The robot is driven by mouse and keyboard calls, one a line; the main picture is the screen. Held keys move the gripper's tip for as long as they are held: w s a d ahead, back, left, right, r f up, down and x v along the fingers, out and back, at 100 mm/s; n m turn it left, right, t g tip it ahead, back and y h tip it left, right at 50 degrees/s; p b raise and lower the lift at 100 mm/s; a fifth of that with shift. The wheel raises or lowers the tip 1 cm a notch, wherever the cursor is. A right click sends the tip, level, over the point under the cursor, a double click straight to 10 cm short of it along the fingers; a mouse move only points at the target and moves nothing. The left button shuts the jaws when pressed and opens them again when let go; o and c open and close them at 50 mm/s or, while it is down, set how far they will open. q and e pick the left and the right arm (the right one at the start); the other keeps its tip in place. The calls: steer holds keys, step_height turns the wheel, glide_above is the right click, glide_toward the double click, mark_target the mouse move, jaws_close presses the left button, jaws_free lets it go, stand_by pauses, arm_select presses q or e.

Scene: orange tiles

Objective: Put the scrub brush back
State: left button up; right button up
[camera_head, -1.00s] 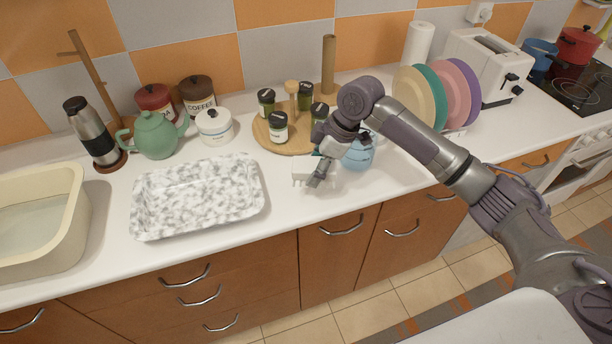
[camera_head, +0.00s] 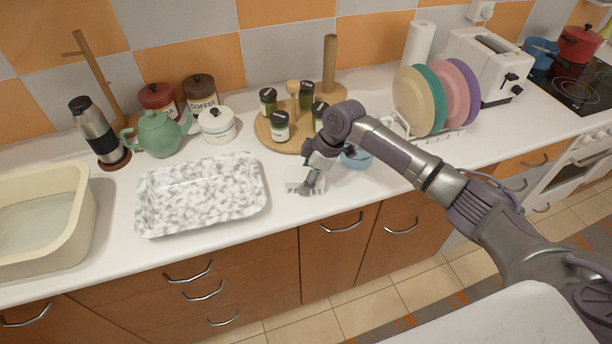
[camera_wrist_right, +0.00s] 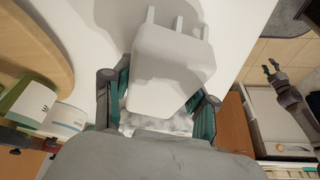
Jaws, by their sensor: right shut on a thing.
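The scrub brush, a white block with short prongs at one end, shows in the head view (camera_head: 305,180) and large in the right wrist view (camera_wrist_right: 172,70). My right gripper (camera_head: 310,176) is shut on it, one finger on each side in the wrist view (camera_wrist_right: 160,98). The brush is over the counter to the right of the speckled tray; I cannot tell whether it touches the counter. A light blue round item (camera_head: 356,159) is behind my right arm, mostly hidden. My left gripper (camera_wrist_right: 271,70) is away from the counter, its fingers apart and empty.
The speckled tray (camera_head: 200,195) and beige basin (camera_head: 80,225) are on the left. A round wooden spice stand (camera_head: 262,134) is behind the brush. A plate rack (camera_head: 455,136) with several plates stands right. The counter between tray and brush is clear.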

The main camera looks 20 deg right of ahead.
steer(key=o, duration=1.2)
steer(key=shift+r, duration=0.1)
steer(key=b+v, duration=0.1)
steer(key=v, duration=1.1)
steer(key=shift+r+b, duration=0.1)
steer(key=shift+b, duration=0.3)
